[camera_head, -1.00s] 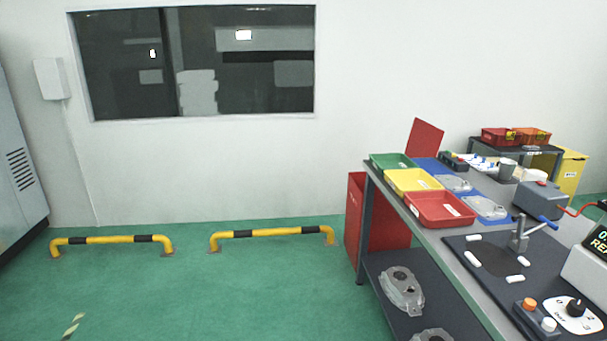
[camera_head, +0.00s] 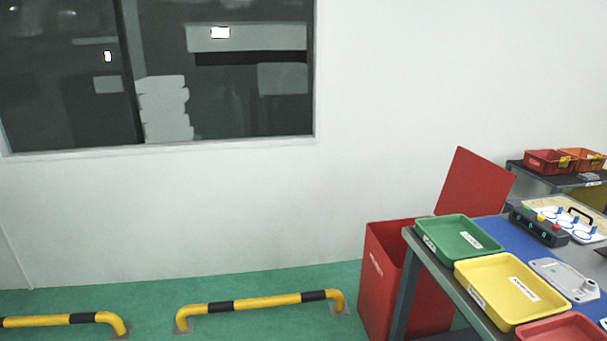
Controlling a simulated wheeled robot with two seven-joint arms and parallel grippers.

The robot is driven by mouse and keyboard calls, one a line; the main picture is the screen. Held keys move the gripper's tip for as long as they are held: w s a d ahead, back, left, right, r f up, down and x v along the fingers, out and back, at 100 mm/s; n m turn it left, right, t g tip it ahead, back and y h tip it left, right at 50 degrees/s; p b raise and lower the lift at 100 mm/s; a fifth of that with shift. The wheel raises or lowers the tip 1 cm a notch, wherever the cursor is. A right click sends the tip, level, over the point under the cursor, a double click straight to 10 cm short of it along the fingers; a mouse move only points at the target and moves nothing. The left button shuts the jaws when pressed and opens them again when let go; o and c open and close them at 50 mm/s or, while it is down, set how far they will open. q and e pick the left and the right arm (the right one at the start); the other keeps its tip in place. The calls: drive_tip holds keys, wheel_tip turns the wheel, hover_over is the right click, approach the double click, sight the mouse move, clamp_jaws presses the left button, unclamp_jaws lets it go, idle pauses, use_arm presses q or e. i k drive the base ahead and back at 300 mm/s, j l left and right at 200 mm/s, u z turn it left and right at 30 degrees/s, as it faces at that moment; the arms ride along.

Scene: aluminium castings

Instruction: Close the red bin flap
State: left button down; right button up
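The red bin (camera_head: 384,292) stands on the floor at the right of the middle, against the wall and partly hidden behind the workbench. Its red flap (camera_head: 474,184) stands raised and tilted back toward the right, so the bin is open. The lower right edge of the flap is hidden behind the bench and its trays. Neither of my grippers shows in the head view.
The workbench (camera_head: 408,237) fills the lower right, carrying a green tray (camera_head: 468,240), a yellow tray (camera_head: 510,290) and a red tray (camera_head: 565,330). Yellow-black floor rails (camera_head: 262,302) stand left of the bin. Green floor (camera_head: 240,326) is clear in front of them.

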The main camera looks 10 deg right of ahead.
sight(474, 187)
drive_tip(key=i+j+z, duration=0.1)
drive_tip(key=i+z, duration=0.35)
drive_tip(key=i+j+z, duration=0.25)
drive_tip(key=i+z, duration=0.15)
drive_tip(key=i+j+z, duration=0.85)
drive_tip(key=k+j, duration=0.05)
